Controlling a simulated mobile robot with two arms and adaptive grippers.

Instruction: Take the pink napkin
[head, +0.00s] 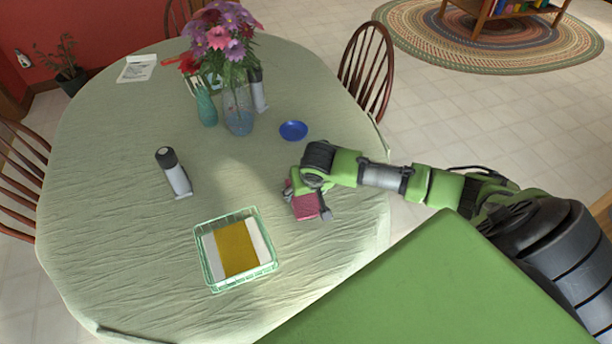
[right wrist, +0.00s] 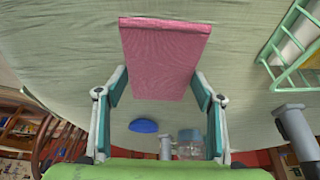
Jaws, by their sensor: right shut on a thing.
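The pink napkin (head: 306,205) is a flat, folded rectangle above the right part of the cloth-covered table in the head view. It fills the upper middle of the right wrist view (right wrist: 164,60). My right gripper (head: 306,186) is shut on the napkin, with a finger at each side of its lower part in the right wrist view (right wrist: 160,88). In the head view the gripper hides part of the napkin. I cannot tell whether the napkin touches the table. My left gripper is not in view.
A blue bowl (head: 293,130), a shaker (head: 173,172) and a flower vase (head: 238,112) stand on the table (head: 110,230). Chairs surround it. The cloth between tray and vase is mostly clear.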

